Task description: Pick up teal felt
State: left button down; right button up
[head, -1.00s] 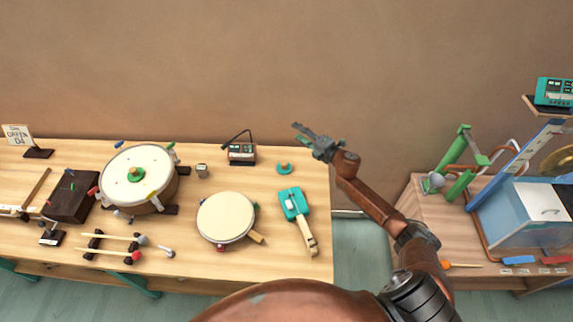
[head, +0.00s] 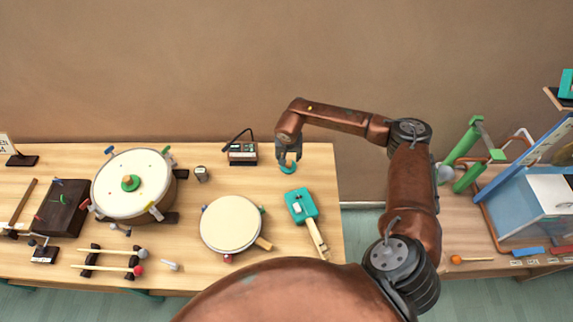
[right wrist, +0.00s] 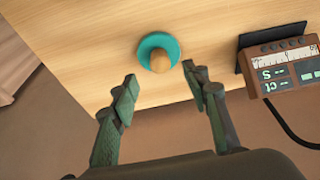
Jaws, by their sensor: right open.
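The teal felt (head: 288,170) is a small round teal disc with a tan knob on top. It lies on the light wooden table near its back right part. In the right wrist view the teal felt (right wrist: 158,52) is in full sight, just beyond the fingertips and between their lines. My right gripper (head: 289,157) points down over the felt in the head view, partly covering it. In the right wrist view my right gripper (right wrist: 160,73) has its two fingers wide apart with nothing between them. My left gripper is not in view.
A dark device with a display (head: 243,152) stands left of the felt; it also shows in the right wrist view (right wrist: 282,65). A teal paddle-like tool (head: 301,205) lies in front. A small drum (head: 229,224) and a larger drum (head: 132,186) are further left. The wall is behind.

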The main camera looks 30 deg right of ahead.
aim_at(288, 162)
jog(key=x, duration=0.5)
jog(key=shift+s+f, duration=0.1)
jog(key=shift+f, duration=0.4)
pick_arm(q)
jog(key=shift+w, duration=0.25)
pick_arm(e)
grip_shut()
